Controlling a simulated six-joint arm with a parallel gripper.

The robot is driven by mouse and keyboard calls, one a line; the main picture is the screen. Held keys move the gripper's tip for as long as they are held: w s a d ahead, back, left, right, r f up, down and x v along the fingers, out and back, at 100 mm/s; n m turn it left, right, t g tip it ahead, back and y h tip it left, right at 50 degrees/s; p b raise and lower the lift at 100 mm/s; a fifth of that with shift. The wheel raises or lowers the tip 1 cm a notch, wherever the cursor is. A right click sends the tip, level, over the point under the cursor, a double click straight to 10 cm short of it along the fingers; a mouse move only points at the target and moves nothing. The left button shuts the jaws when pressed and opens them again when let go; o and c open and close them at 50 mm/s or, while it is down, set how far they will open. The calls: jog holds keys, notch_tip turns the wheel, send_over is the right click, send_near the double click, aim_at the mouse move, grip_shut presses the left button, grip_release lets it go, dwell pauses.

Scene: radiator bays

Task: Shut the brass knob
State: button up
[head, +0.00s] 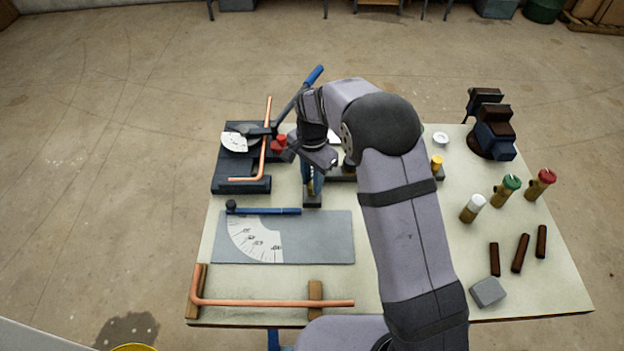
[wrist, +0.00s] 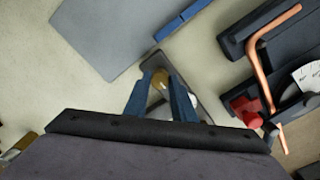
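My gripper (head: 312,190) points down over a small dark block (head: 312,202) near the middle of the bench. In the wrist view its two blue fingers (wrist: 161,85) stand apart, one on each side of a small brass knob (wrist: 160,78). The knob lies between the fingertips. I cannot tell whether the fingers press on it or stand just clear of it. In the head view the fingers mostly hide the knob. A yellow-topped fitting (head: 437,163) stands to the right, partly behind my arm.
A pipe bender (head: 240,183) with a copper pipe and a red knob (wrist: 244,108) is close beside the gripper. A grey plate (head: 315,238) lies in front. White-, green- and red-capped fittings (head: 507,190) and a vise (head: 492,135) stand at the right.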

jog(key=o, duration=0.4)
jog(key=shift+c, duration=0.2)
jog(key=shift+r+b, duration=1.15)
jog(key=shift+r, duration=2.55)
